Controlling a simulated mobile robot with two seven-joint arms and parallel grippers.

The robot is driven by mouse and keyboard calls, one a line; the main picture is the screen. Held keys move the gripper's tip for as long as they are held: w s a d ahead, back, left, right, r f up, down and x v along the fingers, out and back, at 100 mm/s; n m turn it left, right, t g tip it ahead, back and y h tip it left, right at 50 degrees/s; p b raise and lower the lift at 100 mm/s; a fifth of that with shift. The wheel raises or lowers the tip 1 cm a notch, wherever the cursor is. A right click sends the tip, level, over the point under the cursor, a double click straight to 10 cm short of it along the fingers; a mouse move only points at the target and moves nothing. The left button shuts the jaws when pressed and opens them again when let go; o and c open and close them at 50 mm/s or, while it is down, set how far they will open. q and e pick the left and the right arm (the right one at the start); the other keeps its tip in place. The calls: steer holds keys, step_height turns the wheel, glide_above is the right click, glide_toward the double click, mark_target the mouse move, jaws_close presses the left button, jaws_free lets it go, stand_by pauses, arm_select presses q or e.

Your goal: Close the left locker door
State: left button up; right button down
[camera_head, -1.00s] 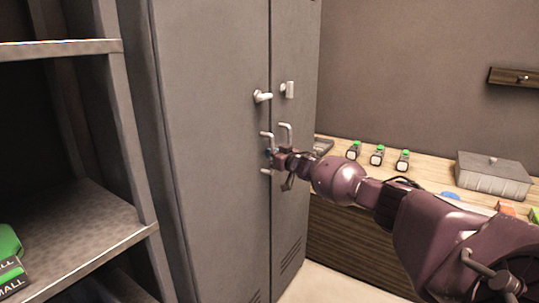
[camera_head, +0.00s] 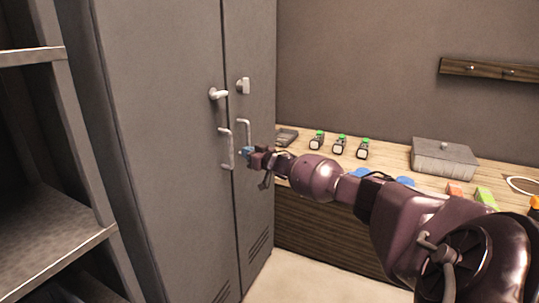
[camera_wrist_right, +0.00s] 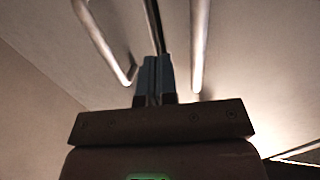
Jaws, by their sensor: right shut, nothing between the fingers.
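The grey left locker door (camera_head: 165,140) stands beside the narrower-looking right door (camera_head: 258,75), with a thin dark seam between them. The left door looks flush or nearly flush; a small gap cannot be ruled out. The left door has a bar handle (camera_head: 227,148) and a latch knob (camera_head: 218,94). My right gripper (camera_head: 246,153) is shut and empty, just right of that handle and near the lower end of the right door's handle (camera_head: 243,128). In the right wrist view its blue fingertips (camera_wrist_right: 154,72) are together between the two handles. My left gripper is not in view.
Open metal shelves (camera_head: 60,245) stand close on the left. A wooden counter (camera_head: 395,160) on the right carries a grey box (camera_head: 443,158), several green-topped items (camera_head: 339,144) and small coloured blocks. Floor below the counter is clear.

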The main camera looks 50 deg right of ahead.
steer(key=s+d+p, duration=0.1)
steer(key=s+d, duration=0.1)
steer(key=s, duration=0.4)
steer(key=shift+s, duration=0.35)
